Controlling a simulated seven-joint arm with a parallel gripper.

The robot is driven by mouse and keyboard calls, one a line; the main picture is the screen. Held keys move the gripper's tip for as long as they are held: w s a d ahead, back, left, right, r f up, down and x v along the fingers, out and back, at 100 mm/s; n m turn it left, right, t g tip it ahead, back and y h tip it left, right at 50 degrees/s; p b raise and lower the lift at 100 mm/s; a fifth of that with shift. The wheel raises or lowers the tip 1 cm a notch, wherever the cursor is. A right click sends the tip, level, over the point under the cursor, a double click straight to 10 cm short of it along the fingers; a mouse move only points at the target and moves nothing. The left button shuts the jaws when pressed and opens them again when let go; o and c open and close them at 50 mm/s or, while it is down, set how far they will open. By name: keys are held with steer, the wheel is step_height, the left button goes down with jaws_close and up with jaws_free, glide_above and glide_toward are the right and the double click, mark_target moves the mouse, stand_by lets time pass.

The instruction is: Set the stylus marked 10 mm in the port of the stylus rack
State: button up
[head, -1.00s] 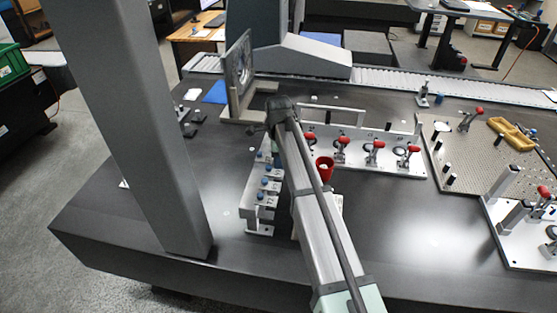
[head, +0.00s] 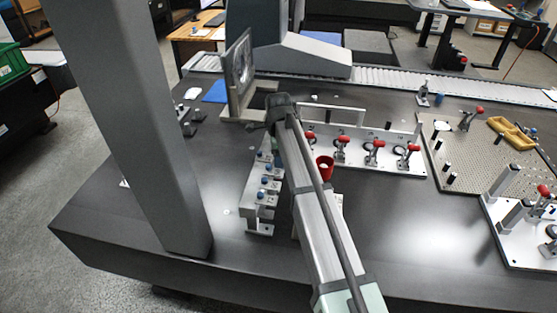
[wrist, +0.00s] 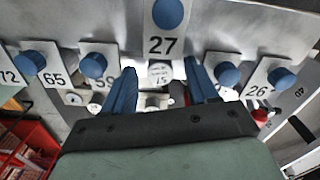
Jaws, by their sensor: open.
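In the wrist view my gripper (wrist: 160,82) is open, with its two blue fingers apart. A pale, round-ended piece (wrist: 159,73) shows between the fingers, with small dark marks too small to read for sure. I cannot tell whether the fingers touch it. Just beyond it is a plate marked 27 (wrist: 162,44) with a blue knob. The grey rack (head: 259,214) with several blue knobs stands left of my arm in the head view. My fingertips are hidden there. I cannot make out a 10 mm mark or an empty port in either view.
Other numbered plates with blue knobs flank my fingers, such as 65 (wrist: 52,78) and 26 (wrist: 258,88). A red cup (head: 325,167) stands right of my arm. A fixture plate with red-handled clamps (head: 400,165) lies behind it. A grey column (head: 160,140) stands at the left.

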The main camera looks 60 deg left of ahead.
step_height(320, 180, up, 13)
stand_by(0.4)
stand_by(0.5)
